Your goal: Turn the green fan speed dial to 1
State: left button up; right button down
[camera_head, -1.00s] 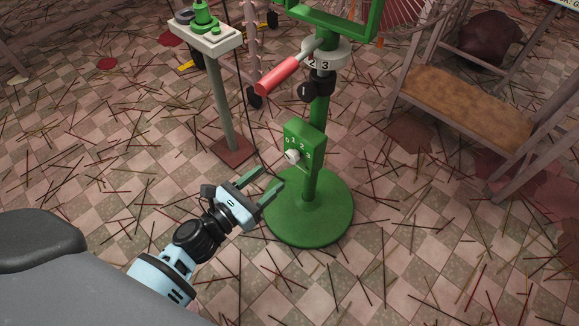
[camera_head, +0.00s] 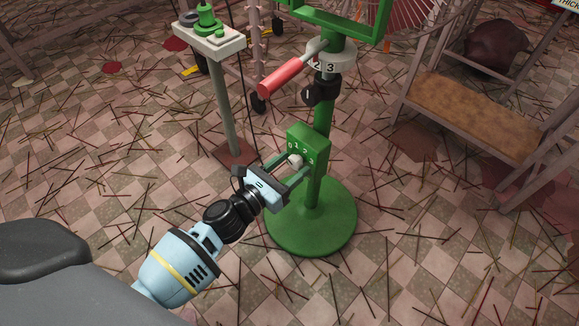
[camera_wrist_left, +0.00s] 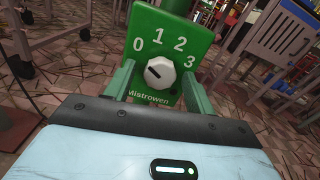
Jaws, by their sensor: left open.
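The green fan speed box (camera_head: 308,142) is fixed to the green post of the fan stand, and its face also shows in the left wrist view (camera_wrist_left: 172,32). It carries the numbers 0, 1, 2 and 3 around a white knob (camera_wrist_left: 160,73). The knob's dark mark points up and left, toward the 0. The knob also shows in the head view (camera_head: 295,160). My left gripper (camera_head: 287,168) is open, with its green fingers on either side of the knob. In the left wrist view the fingers (camera_wrist_left: 160,88) look apart from the knob. My right gripper is not seen.
The round green base (camera_head: 320,225) stands on the tiled floor among scattered sticks. A red handle (camera_head: 279,77) and black clamp (camera_head: 320,91) are higher on the post. A small pedestal (camera_head: 212,42) stands behind left, and a wooden-seated frame (camera_head: 470,105) stands right.

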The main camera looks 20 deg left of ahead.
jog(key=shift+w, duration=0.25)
pick_arm(q)
jog(key=shift+c, duration=0.7)
jog(key=c, duration=0.8)
jog(key=shift+c, duration=0.2)
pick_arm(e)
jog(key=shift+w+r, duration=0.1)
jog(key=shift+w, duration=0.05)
